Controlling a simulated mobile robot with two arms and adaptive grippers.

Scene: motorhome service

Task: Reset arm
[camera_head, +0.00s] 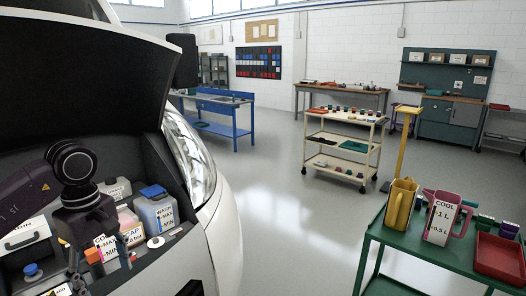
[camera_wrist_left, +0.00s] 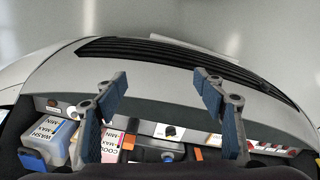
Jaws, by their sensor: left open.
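My left arm (camera_head: 70,160) reaches in from the left over the open engine bay of the white motorhome (camera_head: 222,225). My left gripper (camera_head: 98,256) points down into the bay. In the left wrist view my left gripper (camera_wrist_left: 160,88) is open, with its two blue-padded fingers wide apart and nothing between them. The washer tank (camera_head: 158,210) with its blue cap stands right of the gripper, and it shows at the lower left of the left wrist view (camera_wrist_left: 52,138). The pink coolant tank (camera_head: 128,222) is partly hidden behind the gripper. My right gripper does not show.
The raised black hood (camera_head: 85,75) hangs above the arm. A green cart (camera_head: 390,238) at the right holds a yellow jug (camera_head: 400,208), a pink measuring jug (camera_head: 441,216) and a red tray (camera_head: 499,258). Open floor (camera_head: 290,190) lies between vehicle and cart.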

